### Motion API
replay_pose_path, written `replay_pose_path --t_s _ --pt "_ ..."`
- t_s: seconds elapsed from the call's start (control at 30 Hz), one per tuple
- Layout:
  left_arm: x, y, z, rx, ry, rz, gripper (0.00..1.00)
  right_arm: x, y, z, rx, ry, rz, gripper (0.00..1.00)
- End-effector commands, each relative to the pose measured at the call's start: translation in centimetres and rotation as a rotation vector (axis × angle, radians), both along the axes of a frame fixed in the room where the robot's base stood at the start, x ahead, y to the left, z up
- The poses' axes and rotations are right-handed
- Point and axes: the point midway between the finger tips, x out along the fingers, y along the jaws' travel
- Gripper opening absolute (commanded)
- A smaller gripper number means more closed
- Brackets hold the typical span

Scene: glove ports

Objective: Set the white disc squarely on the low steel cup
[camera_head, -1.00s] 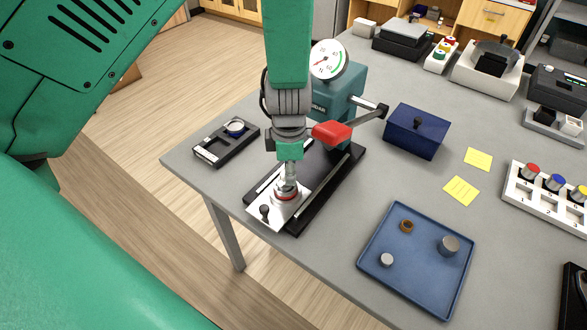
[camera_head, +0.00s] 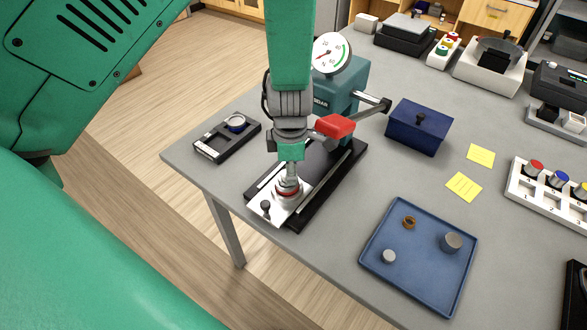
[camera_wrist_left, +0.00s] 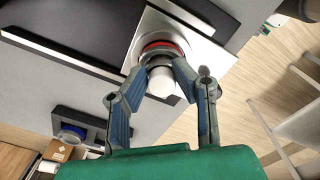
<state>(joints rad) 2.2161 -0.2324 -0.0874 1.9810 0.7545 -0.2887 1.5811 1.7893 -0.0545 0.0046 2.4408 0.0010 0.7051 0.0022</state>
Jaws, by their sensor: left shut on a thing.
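My left gripper (camera_head: 288,176) points down over a bright metal plate (camera_head: 302,199) at the front of the press. In the left wrist view its two fingers (camera_wrist_left: 159,70) are shut on a white round piece, which I take as the white disc (camera_wrist_left: 162,82). A low round steel cup with a red band (camera_wrist_left: 158,48) sits on the plate just beyond the disc; the band also shows below the fingertips in the head view (camera_head: 287,191). The fingers hide part of both. I cannot tell whether disc and cup touch. My right gripper is not in view.
The teal press (camera_head: 342,88) with dial and red-gripped lever (camera_head: 335,126) stands close beside my left gripper. A blue tray (camera_head: 425,285) with small parts lies right. A blue box (camera_head: 420,127) and black holder (camera_head: 226,137) are nearby. The front table edge is close.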

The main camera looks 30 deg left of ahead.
Motion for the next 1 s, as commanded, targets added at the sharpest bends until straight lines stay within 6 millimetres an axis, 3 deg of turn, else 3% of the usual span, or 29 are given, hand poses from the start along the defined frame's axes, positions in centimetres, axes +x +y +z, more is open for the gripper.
replay_pose_path --t_s 0.07,0.1,0.13,0.53,0.8,1.0 --pt "0.0 -0.1 -0.2 0.0 0.0 0.0 0.09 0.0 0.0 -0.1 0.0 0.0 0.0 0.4" --pt "0.0 -0.1 -0.2 0.001 0.0 0.0 0.38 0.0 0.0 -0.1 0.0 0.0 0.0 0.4" --pt "0.0 -0.1 -0.1 0.001 0.0 -0.001 0.48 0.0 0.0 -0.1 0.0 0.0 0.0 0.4" --pt "0.1 -0.1 0.4 0.002 -0.002 -0.001 0.48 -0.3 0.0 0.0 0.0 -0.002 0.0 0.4" --pt "0.1 -0.1 4.8 0.002 -0.005 -0.001 0.48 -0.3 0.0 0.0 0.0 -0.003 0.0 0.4" --pt "0.0 -0.1 6.9 0.001 0.001 -0.001 0.48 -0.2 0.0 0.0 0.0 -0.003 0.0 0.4"
